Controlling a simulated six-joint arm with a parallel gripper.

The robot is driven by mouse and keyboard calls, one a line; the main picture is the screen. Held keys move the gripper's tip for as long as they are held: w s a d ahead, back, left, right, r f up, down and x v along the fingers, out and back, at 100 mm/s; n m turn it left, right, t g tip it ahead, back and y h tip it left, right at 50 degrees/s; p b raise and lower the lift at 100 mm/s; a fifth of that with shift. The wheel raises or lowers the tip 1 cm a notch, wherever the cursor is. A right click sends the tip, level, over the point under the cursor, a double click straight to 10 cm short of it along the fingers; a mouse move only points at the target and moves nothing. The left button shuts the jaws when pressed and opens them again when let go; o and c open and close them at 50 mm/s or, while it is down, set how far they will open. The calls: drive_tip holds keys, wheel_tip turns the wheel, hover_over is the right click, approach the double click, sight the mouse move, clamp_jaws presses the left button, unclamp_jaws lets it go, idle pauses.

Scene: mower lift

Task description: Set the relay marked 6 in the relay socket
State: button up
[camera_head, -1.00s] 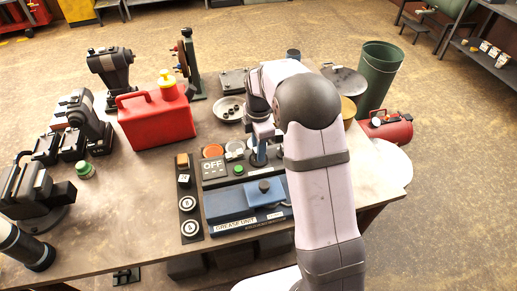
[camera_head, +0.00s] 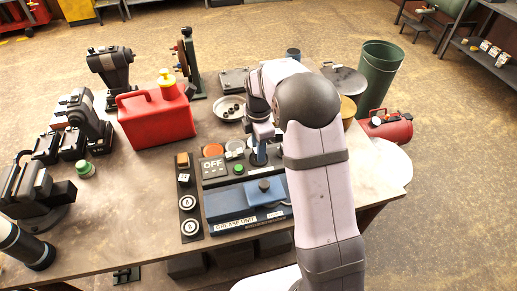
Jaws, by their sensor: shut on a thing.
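My gripper (camera_head: 262,138) points down over the back right part of the control panel, beside the green button. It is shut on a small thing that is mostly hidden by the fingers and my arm. A blue-grey upright piece (camera_head: 259,156) shows just below the fingers; I cannot tell whether it is held or belongs to the panel. No relay marked 6 can be read in this view. The relay socket cannot be made out for certain. A dark strip (camera_head: 187,192) left of the panel carries a brown block (camera_head: 182,160) and two round white-marked parts.
A red can (camera_head: 155,122), a metal dish (camera_head: 229,108) and black machines (camera_head: 84,112) stand around. Bare table lies front left.

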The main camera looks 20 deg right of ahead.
drive_tip(key=shift+f, duration=0.35)
drive_tip(key=o, duration=0.7)
drive_tip(key=shift+o, duration=0.2)
wheel_tip(320, 180, up, 11)
drive_tip(key=p, duration=0.8)
drive_tip(key=shift+p, duration=0.4)
drive_tip(key=shift+r, duration=0.2)
wheel_tip(320, 180, up, 8)
drive_tip(key=p, duration=0.3)
drive_tip(key=shift+r, duration=0.15)
idle(1.7)
idle(0.4)
